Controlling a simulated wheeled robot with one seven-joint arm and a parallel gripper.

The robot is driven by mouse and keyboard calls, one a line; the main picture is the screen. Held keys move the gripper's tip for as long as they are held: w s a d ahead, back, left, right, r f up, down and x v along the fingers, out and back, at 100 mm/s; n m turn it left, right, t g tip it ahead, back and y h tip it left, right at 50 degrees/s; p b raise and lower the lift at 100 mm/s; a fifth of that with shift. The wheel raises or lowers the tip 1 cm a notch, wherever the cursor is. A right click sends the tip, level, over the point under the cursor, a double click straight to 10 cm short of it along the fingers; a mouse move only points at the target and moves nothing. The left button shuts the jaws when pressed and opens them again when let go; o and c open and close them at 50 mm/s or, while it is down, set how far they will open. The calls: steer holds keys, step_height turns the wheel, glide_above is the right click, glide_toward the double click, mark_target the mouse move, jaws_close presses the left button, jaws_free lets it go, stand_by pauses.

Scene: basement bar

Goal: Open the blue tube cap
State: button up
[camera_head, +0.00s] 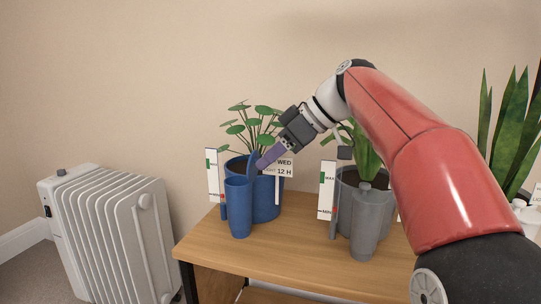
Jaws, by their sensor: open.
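The blue tube (238,208) stands upright on the front of a blue plant pot (266,198). Its round top shows a dark blue mouth inside a rim. A thin blue piece (253,161), which looks like its cap tilted up, rises behind the right side of the mouth. My gripper (262,164) comes down from the upper right, its purple fingers just right of this piece. The gripper is open; I cannot tell whether it touches the piece. The fingers hide part of the pot and plant.
A grey pot (348,187) with a grey capped tube (368,225) stands to the right on the wooden table (300,250). White level markers and a "WED 12 H" sign (285,167) stand near the pots. A white radiator (110,230) is left of the table. The table front is clear.

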steer(key=p+v, duration=0.1)
steer(key=v, duration=0.6)
steer(key=shift+p, duration=0.35)
steer(key=s+d+f+m+t+h+p, duration=0.1)
steer(key=s+d+f+m+h+p, duration=0.2)
steer(key=s+f+m, duration=0.4)
steer(key=s+d+f+m+t+h+p, duration=0.1)
steer(key=s+d+f+m+h+p, duration=0.3)
steer(key=s+f+m+p, duration=0.3)
steer(key=s+f+h, duration=0.1)
steer(key=s+f, duration=0.3)
steer(key=s, duration=0.5)
steer(key=shift+s+h, duration=0.3)
steer(key=shift+s, duration=0.1)
